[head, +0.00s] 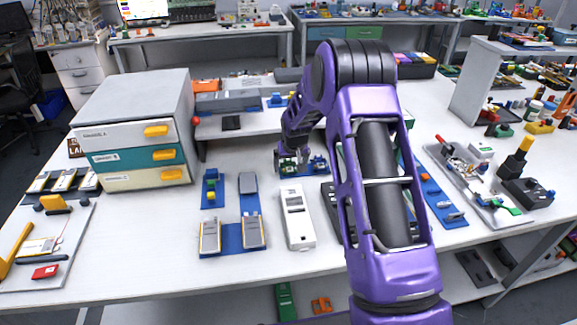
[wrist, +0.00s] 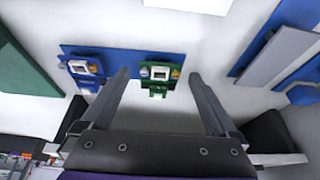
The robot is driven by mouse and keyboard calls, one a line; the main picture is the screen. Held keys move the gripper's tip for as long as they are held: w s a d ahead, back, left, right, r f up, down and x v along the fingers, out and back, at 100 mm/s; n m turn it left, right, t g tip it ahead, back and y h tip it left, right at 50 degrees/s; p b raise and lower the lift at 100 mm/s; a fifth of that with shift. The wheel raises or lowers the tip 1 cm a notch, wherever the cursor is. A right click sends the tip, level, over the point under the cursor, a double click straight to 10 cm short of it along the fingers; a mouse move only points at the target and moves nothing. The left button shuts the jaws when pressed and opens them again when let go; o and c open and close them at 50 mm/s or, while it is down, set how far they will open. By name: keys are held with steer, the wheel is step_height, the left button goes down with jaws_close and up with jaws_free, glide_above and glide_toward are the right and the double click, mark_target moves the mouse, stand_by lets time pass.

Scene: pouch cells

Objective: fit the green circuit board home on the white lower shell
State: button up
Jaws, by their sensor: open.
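The green circuit board (wrist: 159,74) sits on a blue strip holder (wrist: 120,55), its light square part facing up. In the wrist view it lies between the two fingertips of my gripper (wrist: 158,80), which is open, with a gap on both sides. In the head view my gripper (head: 290,158) is over the green board (head: 290,169), partly covering it. The long white shell (head: 297,225) lies on the table in front of the holder; its edge shows at the top of the wrist view (wrist: 190,5).
A similar blue board (wrist: 86,70) sits beside the green one on the holder. A blue fixture with grey pouch cells (head: 230,228) lies left of the shell. A drawer cabinet (head: 135,130) stands further left. My arm hides part of the table right of the shell.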

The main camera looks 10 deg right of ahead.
steer(key=c, duration=1.5)
